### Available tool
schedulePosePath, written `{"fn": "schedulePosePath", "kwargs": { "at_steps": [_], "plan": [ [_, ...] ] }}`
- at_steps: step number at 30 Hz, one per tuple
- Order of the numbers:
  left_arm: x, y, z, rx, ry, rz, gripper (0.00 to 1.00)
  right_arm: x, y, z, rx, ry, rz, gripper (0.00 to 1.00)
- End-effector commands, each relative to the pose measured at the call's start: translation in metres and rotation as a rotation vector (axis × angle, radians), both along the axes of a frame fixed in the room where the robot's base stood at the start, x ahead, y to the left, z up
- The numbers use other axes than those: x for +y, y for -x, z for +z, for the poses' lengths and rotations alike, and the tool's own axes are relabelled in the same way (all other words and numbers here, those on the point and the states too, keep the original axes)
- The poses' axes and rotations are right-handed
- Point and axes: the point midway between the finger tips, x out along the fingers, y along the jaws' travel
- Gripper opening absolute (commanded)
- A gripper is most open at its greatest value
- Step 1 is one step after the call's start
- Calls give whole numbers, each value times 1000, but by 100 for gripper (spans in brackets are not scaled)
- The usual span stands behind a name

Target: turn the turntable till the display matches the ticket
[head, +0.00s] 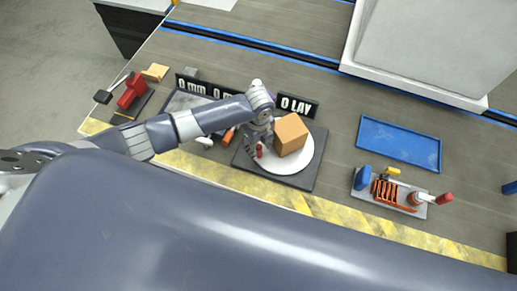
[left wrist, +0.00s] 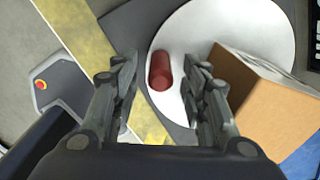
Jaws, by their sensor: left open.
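The turntable is a white disc (head: 306,166) on a dark square base (head: 316,178); its disc also shows in the left wrist view (left wrist: 220,20). An orange-brown box (head: 291,134) sits on the disc, and it shows at the right in the left wrist view (left wrist: 262,98). A red upright peg (head: 259,151) stands near the disc's left edge. In the left wrist view the peg (left wrist: 160,72) lies between the spread fingers of my left gripper (left wrist: 160,62), with gaps on both sides. A display (head: 297,104) behind the turntable reads "0 LAY". I cannot make out a ticket.
Two more displays (head: 191,84) reading "0 mm" stand left, one partly hidden by my arm. A red device (head: 131,91) is at the far left. A blue tray (head: 399,142) and a grey tool tray (head: 385,194) are at the right. Yellow striping (head: 345,216) marks the front edge.

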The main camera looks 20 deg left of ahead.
Motion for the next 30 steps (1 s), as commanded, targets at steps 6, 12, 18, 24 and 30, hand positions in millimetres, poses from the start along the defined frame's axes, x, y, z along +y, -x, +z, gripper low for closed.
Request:
{"fn": "schedulePosePath", "kwargs": {
  "at_steps": [6,12,18,24,30],
  "plan": [
    [0,0,-27,0,0,1,41,-1,0,-3,0,1,1,0],
    [0,0,-32,-1,1,1,41,-5,0,-3,0,5,3,0],
    [0,0,-32,-1,1,1,34,-6,0,-3,-1,7,3,0],
    [0,0,-32,-1,1,1,0,-6,0,-3,-1,7,3,0],
    [0,0,-31,-1,1,3,0,-6,0,-3,-1,7,3,0]
  ]
}}
